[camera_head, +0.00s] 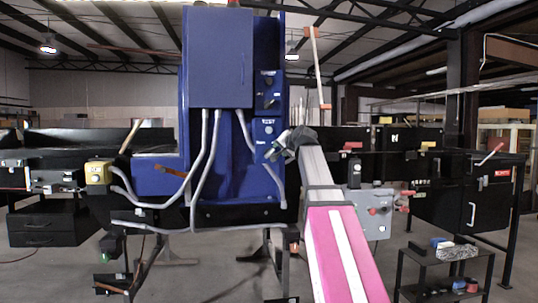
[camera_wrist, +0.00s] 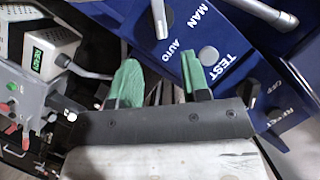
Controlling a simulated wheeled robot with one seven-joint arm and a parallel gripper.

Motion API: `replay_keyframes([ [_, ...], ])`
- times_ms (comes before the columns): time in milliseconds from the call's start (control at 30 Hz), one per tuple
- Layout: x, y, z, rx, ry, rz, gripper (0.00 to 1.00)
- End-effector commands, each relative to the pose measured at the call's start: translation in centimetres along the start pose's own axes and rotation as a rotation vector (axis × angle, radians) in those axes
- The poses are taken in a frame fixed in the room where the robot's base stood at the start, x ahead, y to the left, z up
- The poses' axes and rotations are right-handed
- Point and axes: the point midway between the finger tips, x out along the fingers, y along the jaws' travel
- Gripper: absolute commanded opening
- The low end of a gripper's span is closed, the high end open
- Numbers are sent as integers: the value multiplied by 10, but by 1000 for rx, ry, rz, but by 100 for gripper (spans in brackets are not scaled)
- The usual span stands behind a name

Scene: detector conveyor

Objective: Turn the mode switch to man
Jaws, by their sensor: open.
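A round silver button sits by the word TEST on the same panel. In the head view this blue box (camera_head: 267,127) is on the machine's front, and my gripper covers its lower part. My gripper (camera_head: 274,148) is open and empty. Its green fingertips (camera_wrist: 158,78) are apart in the wrist view, and the switch lies beyond them, not between them.
A REJECT switch box (camera_head: 267,90) is above the TEST box. Grey conduits (camera_head: 205,150) run down the blue cabinet. A yellow box (camera_head: 98,173) stands left. A white READY unit (camera_wrist: 50,52) and a grey control box (camera_wrist: 30,95) lie left of my fingers.

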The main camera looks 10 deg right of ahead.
Motion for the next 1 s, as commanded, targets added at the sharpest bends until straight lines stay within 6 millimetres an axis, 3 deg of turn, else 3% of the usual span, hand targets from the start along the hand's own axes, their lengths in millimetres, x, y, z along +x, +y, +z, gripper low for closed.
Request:
replay_keyframes([
  [600, 92, 0, -1, -1, -1, 1, 43],
  [1000, 106, 0, 0, -1, 0, 1, 43],
])
